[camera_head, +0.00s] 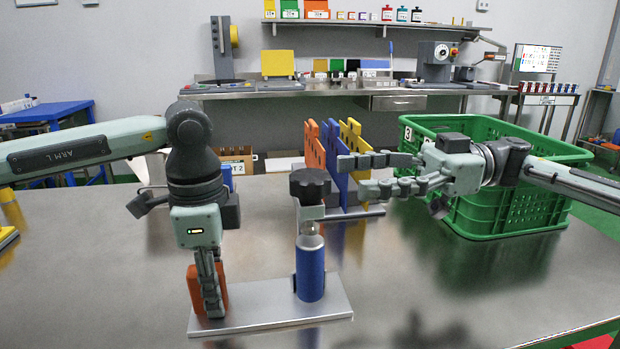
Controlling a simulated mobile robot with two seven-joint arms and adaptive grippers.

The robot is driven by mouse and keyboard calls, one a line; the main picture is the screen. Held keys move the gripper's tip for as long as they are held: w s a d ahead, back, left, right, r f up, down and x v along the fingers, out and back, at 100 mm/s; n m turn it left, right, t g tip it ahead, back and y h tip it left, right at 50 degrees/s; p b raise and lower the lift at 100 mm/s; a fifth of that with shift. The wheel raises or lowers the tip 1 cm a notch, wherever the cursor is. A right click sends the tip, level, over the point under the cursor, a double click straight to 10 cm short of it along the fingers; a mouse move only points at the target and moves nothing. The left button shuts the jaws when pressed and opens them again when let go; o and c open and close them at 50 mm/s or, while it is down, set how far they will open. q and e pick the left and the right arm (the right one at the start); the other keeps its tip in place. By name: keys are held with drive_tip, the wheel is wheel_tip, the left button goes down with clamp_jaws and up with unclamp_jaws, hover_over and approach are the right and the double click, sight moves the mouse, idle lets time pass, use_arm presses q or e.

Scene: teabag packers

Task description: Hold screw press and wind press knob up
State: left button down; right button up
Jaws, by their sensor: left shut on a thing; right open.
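The screw press stands on the table with a flat metal base plate (268,318). An orange block (193,288) rises at its left end and a blue cylinder (310,270) with a rounded metal top stands towards its right. The dark press knob (310,183) sits above the cylinder on a pale block. My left gripper (212,305) points down and is shut on the orange block, which its fingers partly hide. My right gripper (366,175) is open and empty, its fingers pointing left, just right of the knob and apart from it.
A green crate (500,215) stands behind and right of my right gripper. An upright rack with orange, blue and yellow panels (352,140) stands behind the knob. A yellow item (8,237) lies at the left edge. The front right of the table is clear.

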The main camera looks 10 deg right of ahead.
sight(310, 174)
drive_tip(key=a, duration=0.7)
drive_tip(key=shift+s+a, duration=0.2)
drive_tip(key=shift+c, duration=0.6)
drive_tip(key=c, duration=1.1)
drive_tip(key=shift+o, duration=0.2)
drive_tip(key=shift+g, duration=0.3)
drive_tip(key=n+g+h, duration=0.1)
drive_tip(key=n+g, duration=0.1)
drive_tip(key=g, duration=0.1)
drive_tip(key=n+g+h, duration=0.1)
drive_tip(key=n+g, duration=0.2)
drive_tip(key=g, duration=0.1)
drive_tip(key=shift+w+a, duration=0.1)
drive_tip(key=shift+a, duration=0.05)
drive_tip(key=shift+n+g+h, duration=2.1)
drive_tip(key=shift+g, duration=0.4)
